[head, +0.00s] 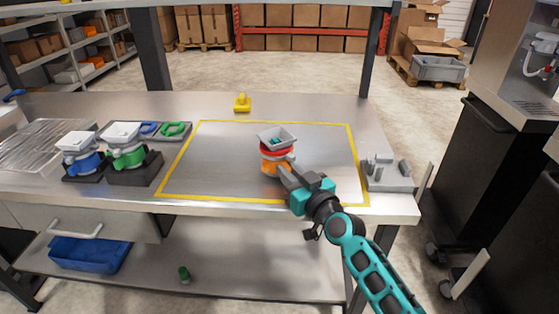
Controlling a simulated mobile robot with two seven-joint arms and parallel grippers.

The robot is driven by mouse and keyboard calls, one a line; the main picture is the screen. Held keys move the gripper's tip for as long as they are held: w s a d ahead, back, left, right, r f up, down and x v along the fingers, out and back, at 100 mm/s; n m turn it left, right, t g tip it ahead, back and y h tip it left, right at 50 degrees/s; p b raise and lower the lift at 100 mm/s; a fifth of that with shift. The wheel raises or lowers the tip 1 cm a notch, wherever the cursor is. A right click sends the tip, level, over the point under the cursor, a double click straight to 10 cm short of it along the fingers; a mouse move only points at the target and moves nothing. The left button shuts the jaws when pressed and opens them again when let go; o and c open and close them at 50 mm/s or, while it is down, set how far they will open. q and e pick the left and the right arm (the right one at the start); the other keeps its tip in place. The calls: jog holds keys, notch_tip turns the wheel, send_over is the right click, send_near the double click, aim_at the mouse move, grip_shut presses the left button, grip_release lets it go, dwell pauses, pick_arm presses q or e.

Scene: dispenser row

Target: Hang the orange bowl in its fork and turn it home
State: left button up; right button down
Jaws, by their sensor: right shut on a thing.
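The orange bowl (270,168) is inside the yellow-outlined area of the bench, with a red ring (268,152) above it and a grey square hopper (285,142) on top. Some teal pieces show inside the hopper. My right gripper (284,170) reaches in from the lower right and is shut on the orange bowl; its fingers partly hide the bowl's right side. I cannot tell whether the bowl touches the bench. A grey two-pronged holder (388,184), seemingly the fork, is empty at the bench's right end, apart from the bowl. My left gripper is not in view.
Blue (85,163) and green (130,156) dispensers stand in dark bases at left. Behind them a grey tray (183,137) holds blue and green rings. A yellow object (242,103) sits at the back edge. The bench between bowl and fork is clear.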

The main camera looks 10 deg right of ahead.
aim_at(284, 155)
jog(key=shift+r+p, duration=0.55)
jog(key=shift+r, duration=1.2)
